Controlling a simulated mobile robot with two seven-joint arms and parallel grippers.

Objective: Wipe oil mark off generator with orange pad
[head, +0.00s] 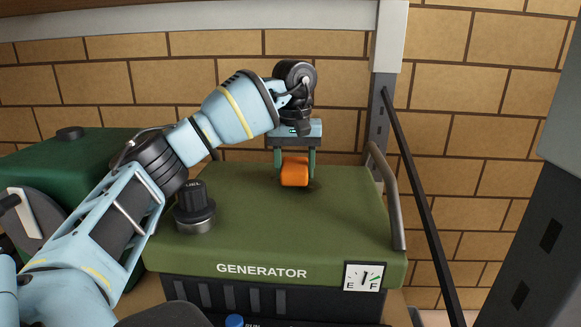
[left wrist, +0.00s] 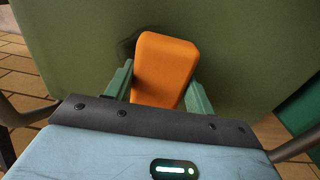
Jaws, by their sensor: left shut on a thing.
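The generator (head: 265,235) has a flat olive-green top and a fuel gauge on its front corner. My left gripper (head: 295,172) is shut on the orange pad (head: 294,174), fingers pointing down, over the back part of the generator's top. The pad is at or just above the surface; I cannot tell if it touches. A dark oil mark (head: 315,185) shows on the top just right of the pad, partly hidden by it. In the left wrist view the pad (left wrist: 164,70) sits between the fingers, with the dark mark (left wrist: 128,46) beside its upper left. My right gripper is not in view.
A black fuel cap (head: 194,207) rises from the generator's left side, near my left arm. A grey handle bar (head: 385,190) runs along its right edge. A dark green case (head: 70,160) stands at left. A brick wall and shelf post (head: 380,110) are behind.

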